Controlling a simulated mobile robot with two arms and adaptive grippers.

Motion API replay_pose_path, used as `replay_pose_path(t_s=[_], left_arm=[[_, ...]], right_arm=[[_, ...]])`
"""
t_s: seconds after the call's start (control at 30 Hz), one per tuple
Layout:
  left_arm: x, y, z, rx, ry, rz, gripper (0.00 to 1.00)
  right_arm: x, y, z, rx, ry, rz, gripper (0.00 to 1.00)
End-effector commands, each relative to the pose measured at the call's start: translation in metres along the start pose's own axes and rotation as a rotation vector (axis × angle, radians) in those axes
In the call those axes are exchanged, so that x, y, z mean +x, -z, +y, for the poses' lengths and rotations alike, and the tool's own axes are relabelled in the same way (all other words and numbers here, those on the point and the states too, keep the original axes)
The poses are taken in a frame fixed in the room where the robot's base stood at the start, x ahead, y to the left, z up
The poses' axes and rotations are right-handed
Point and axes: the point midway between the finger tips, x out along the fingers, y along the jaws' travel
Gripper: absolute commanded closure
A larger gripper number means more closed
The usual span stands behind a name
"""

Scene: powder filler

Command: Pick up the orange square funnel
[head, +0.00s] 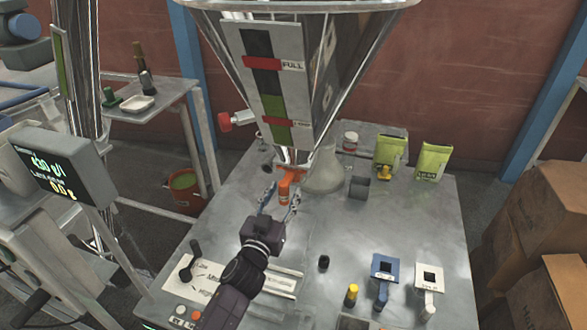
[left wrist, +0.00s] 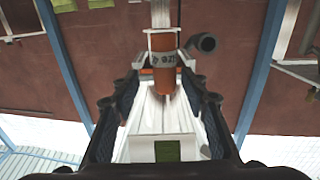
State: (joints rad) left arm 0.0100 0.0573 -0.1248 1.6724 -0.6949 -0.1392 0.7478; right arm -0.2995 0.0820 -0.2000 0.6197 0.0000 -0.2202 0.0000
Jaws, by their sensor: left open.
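The orange square funnel (head: 284,188) hangs upright beneath the metal hopper's outlet, above the table. In the left wrist view its orange tube (left wrist: 163,77) carries a pale label with dark marks; its upper part is partly hidden. My left gripper (head: 282,202) is open and empty, with its fingers reaching up toward the funnel from the near side. In the left wrist view the gripper's fingers (left wrist: 162,88) stand to either side of the tube, with gaps visible. I see no contact. My right gripper is not in view.
The large hopper (head: 290,75) hangs directly above. The table's middle right (head: 400,225) is clear.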

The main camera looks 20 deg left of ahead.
Motion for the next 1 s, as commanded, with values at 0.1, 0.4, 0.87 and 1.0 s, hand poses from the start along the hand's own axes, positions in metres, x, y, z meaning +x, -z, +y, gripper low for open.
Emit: replay_pose_path(t_s=[0.1, 0.4, 0.87, 1.0], left_arm=[[0.015, 0.003, -0.004, 0.000, 0.001, 0.000, 0.59], [0.046, -0.001, -0.007, 0.000, 0.001, -0.002, 0.59], [0.048, -0.001, -0.007, -0.001, 0.001, -0.002, 0.80], [0.048, -0.001, -0.007, -0.001, 0.001, -0.002, 0.95]], right_arm=[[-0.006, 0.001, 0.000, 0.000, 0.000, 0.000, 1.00], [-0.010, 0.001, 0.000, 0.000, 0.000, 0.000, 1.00], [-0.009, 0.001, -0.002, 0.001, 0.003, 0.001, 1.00], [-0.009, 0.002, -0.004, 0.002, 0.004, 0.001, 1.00]])
